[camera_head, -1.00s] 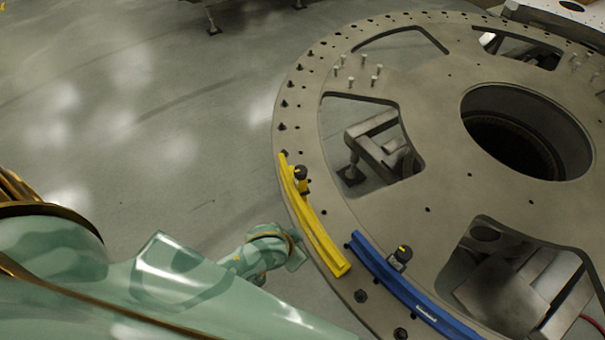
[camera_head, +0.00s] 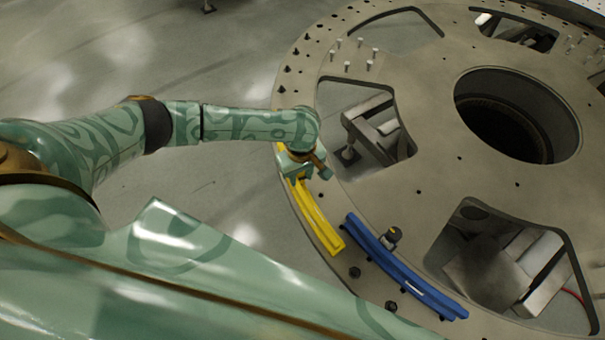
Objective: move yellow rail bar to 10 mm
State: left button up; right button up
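The yellow rail bar (camera_head: 318,222) is a curved bar lying along the outer edge of the grey turret plate (camera_head: 440,150), on its near left side. My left gripper (camera_head: 303,172) is over the upper part of the bar, at the place where its black knob stood. The hand hides the knob and much of the bar's upper end. The fingers are too small and too covered to show whether they are open or shut. My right gripper is not in view.
A blue rail bar (camera_head: 405,272) with a black knob (camera_head: 391,237) lies just right of the yellow bar's lower end, with a gap between them. Several upright pins (camera_head: 359,43) stand farther back on the plate. The plate has large cutouts and a round central hole (camera_head: 505,128).

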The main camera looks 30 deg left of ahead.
aim_at(302, 193)
pick_arm(q)
jog(key=shift+d+f+b, duration=0.15)
jog(key=shift+f+b, duration=0.4)
jog(key=shift+b, duration=0.05)
notch_tip(302, 193, down, 4)
jog(key=b, duration=0.6)
jog(key=shift+s+f, duration=0.1)
jog(key=shift+f, duration=1.8)
jog(key=shift+c, duration=0.3)
jog(key=c, duration=0.6)
